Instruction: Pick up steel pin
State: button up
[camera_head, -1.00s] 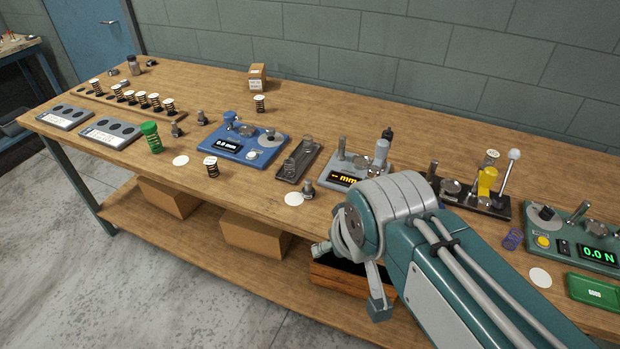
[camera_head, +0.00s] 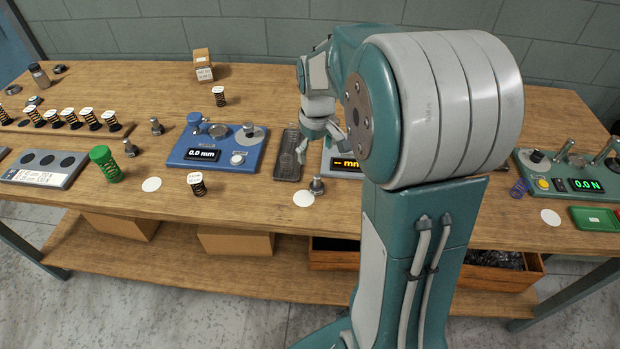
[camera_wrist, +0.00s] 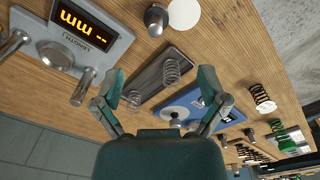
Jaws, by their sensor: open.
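Two similar small steel pieces stand farther left (camera_head: 157,126); I cannot tell for certain which is the task's pin. My gripper (camera_head: 322,148) is open and empty, above and behind the pin near a dark tray (camera_head: 288,160).
A blue gauge (camera_head: 215,150) stands left of the tray and a grey length gauge (camera_head: 340,163) right of it. Dark springs and a green spring (camera_head: 104,162) stand at left. A green force gauge (camera_head: 570,180) is at right.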

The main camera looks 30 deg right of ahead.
aim_at(316, 184)
jog(key=d+f, duration=0.2)
jog(key=shift+w+f, duration=0.3)
jog(key=shift+w, duration=0.05)
jog(key=f, duration=0.3)
jog(key=shift+a+f, duration=0.25)
jog(key=shift+f, duration=0.15)
jog(key=shift+a+f, duration=0.2)
jog(key=shift+f, duration=0.35)
notch_tip(316, 184, down, 5)
jog(key=shift+s+a+r, duration=0.1)
jog(key=shift+s, duration=0.05)
jog(key=shift+a, duration=0.1)
grip_shut()
